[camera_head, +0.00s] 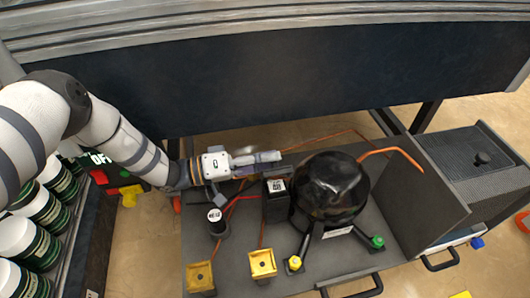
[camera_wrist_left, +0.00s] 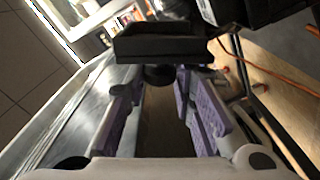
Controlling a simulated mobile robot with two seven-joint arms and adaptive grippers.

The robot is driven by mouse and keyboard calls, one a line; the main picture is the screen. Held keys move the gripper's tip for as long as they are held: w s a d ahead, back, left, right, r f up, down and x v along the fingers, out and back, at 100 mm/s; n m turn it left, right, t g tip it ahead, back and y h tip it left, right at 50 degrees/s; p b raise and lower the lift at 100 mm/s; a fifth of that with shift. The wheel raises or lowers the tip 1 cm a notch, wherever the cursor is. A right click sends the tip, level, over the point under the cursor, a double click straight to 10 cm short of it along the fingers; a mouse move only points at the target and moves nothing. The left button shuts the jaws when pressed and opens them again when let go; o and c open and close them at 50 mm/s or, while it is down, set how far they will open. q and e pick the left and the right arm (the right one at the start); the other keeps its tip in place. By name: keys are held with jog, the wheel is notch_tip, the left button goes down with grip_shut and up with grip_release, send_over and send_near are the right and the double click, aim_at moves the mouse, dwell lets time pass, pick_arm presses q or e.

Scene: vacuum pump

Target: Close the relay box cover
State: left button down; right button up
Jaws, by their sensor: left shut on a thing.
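The relay box (camera_head: 276,207) is a small black box with a white label, beside the black round pump (camera_head: 330,190) on the grey base. Its cover (camera_head: 271,170) is a dark flat piece at the top of the box, partly hidden by my gripper. My left gripper (camera_head: 262,157) reaches in from the left and is at the cover. In the left wrist view, the black cover (camera_wrist_left: 160,48) lies just ahead of the purple-padded fingers (camera_wrist_left: 158,85). A dark round part of it sits between the fingertips. I cannot tell exactly how far the cover is open. My right gripper is not in view.
A black cylinder with a label (camera_head: 217,222) and yellow blocks (camera_head: 262,264) stand on the grey base (camera_head: 232,265). Orange tubes (camera_head: 388,151) run around the pump. A dark ribbed box (camera_head: 480,160) stands at right. White and green cans (camera_head: 40,208) stand at left.

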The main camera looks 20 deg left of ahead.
aim_at(270, 172)
pick_arm(q)
jog(key=m, duration=0.2)
jog(key=s+m+p, duration=0.1)
jog(key=shift+s+d+m, duration=0.1)
jog(key=shift+d+m, duration=0.3)
jog(key=m, duration=0.1)
jog(key=m+p, duration=0.1)
jog(key=shift+s+d+f+m, duration=0.1)
jog(key=shift+s+d+m, duration=0.2)
jog(key=shift+s+m, duration=0.1)
jog(key=m, duration=0.3)
jog(key=shift+s+d+f+p, duration=0.25)
jog(key=shift+s+f+p, duration=0.1)
jog(key=shift+s+f, duration=0.05)
jog(key=shift+s+d+f+m, duration=0.15)
jog(key=shift+f+m, duration=0.1)
jog(key=shift+m, duration=0.45)
jog(key=shift+s+d+f+m, duration=0.1)
jog(key=shift+s+f+m, duration=0.1)
jog(key=shift+m, duration=0.5)
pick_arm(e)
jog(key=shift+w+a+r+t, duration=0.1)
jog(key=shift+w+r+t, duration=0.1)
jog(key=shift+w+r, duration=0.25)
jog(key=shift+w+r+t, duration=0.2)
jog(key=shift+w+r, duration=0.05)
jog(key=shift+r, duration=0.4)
